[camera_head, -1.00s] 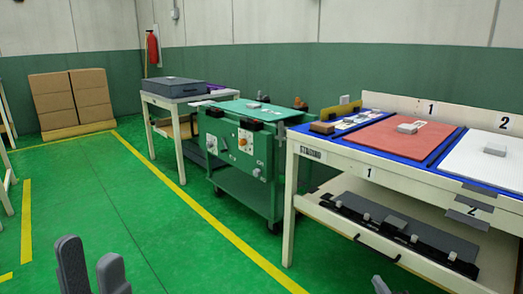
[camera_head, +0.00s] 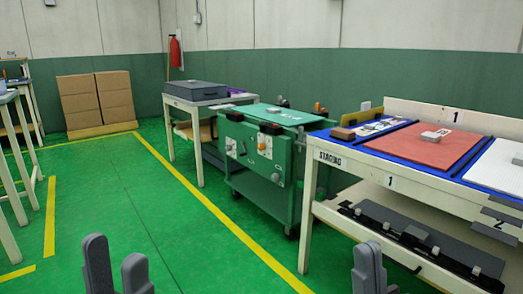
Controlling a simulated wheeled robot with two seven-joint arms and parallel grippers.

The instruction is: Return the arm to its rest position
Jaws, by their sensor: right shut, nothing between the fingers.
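My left gripper (camera_head: 117,262) shows at the bottom left. Its two grey fingers stand upright and apart, with only green floor visible between them. My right gripper (camera_head: 370,265) shows at the bottom, right of the middle, in front of the staging table. Its fingers are together and hold nothing. The rest of both arms is out of view.
The staging table (camera_head: 335,160) stands at the right, with a red mat (camera_head: 420,150) on top and a dark rail (camera_head: 440,250) on its lower shelf. A green cart (camera_head: 270,190) and a grey case (camera_head: 195,90) are beyond. Green floor (camera_head: 190,240) is clear.

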